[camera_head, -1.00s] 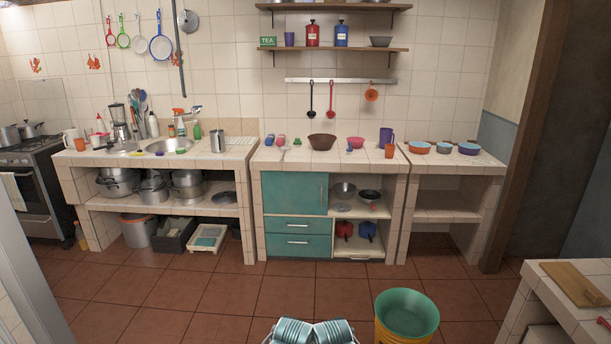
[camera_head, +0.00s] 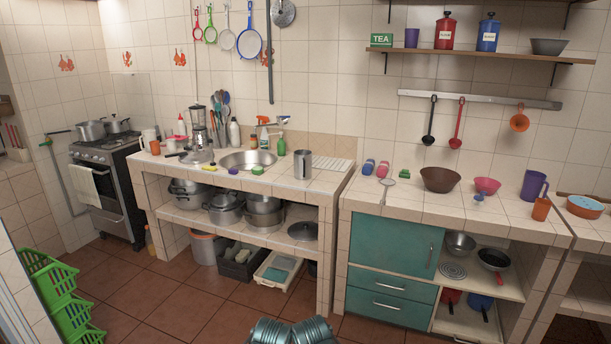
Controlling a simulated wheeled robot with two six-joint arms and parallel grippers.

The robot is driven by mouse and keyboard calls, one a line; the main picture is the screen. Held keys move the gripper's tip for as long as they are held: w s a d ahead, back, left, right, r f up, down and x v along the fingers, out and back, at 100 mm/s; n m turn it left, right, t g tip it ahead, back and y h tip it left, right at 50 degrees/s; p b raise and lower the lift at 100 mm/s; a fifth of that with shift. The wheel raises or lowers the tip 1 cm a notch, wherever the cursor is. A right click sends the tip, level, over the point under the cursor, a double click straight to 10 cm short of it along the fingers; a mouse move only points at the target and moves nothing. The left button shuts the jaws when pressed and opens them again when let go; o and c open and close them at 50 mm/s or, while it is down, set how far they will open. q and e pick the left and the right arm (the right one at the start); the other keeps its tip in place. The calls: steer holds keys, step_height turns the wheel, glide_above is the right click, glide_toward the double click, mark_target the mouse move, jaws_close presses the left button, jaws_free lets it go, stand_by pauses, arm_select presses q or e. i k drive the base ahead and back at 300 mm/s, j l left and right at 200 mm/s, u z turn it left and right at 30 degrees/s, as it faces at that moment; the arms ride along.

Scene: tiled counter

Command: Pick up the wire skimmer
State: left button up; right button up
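A small pale utensil with a thin handle, which looks like the wire skimmer (camera_head: 388,182), lies on the tiled counter (camera_head: 410,198) above the teal cabinet, near its left end. It is too small to make out its mesh. Several round strainers also hang on the wall at the upper left, among them a blue one (camera_head: 249,43) and a white one (camera_head: 227,40). Neither of my grippers shows; only ribbed teal and metal parts that look like my own stand at the bottom edge.
Around the utensil are blue and pink cups (camera_head: 369,167), a green item (camera_head: 403,174) and a brown bowl (camera_head: 440,179). A metal canister (camera_head: 302,164) stands on the sink counter to the left. Green crates (camera_head: 62,300) stand at the lower left. The floor before the counters is open.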

mark_target(387, 181)
steer(key=i+z, duration=0.2)
steer(key=i, duration=0.35)
steer(key=i+z, duration=0.2)
steer(key=i, duration=0.4)
steer(key=i+j+z, duration=0.2)
steer(key=i, duration=0.35)
steer(key=i+l+u, duration=0.1)
steer(key=i, duration=0.35)
steer(key=i+l+u, duration=0.1)
steer(key=i, duration=0.35)
steer(key=i+l+u, duration=0.1)
steer(key=i+l, duration=0.25)
steer(key=i+j, duration=0.05)
steer(key=i, duration=0.05)
